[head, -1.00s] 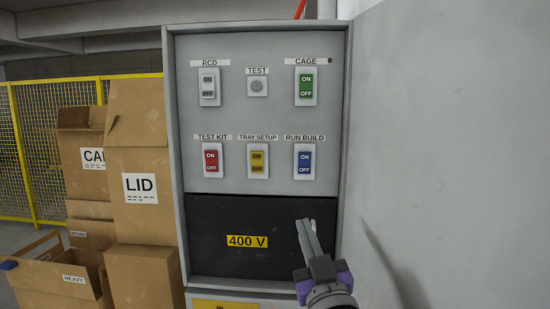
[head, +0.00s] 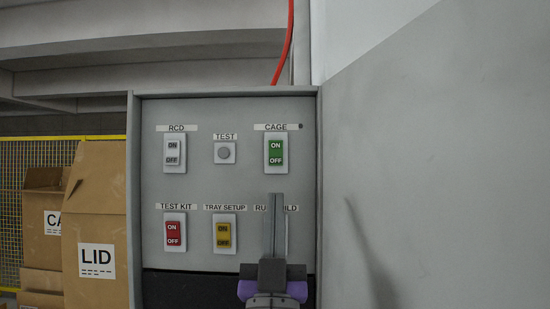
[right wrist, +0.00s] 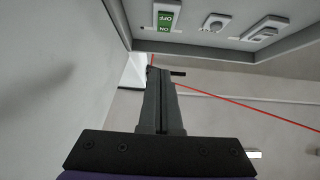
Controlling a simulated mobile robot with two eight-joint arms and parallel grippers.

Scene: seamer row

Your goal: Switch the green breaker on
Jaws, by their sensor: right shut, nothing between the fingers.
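The green breaker (head: 276,153) labelled CAGE sits at the upper right of the grey panel in the head view, with ON above OFF. It also shows upside down at the top of the right wrist view (right wrist: 166,16). My right gripper (head: 275,198) is shut and empty, pointing up. In the head view its fingertips are just below the green breaker and cover most of the RUN BUILD breaker. In the right wrist view its fingers (right wrist: 153,72) appear apart from the green breaker. My left gripper is not in view.
Other breakers are the white RCD (head: 174,152), red TEST KIT (head: 174,232) and yellow TRAY SETUP (head: 223,234). A round TEST button (head: 225,153) sits left of the green breaker. A grey wall (head: 410,170) stands close on the right. Cardboard boxes (head: 95,220) stand at left.

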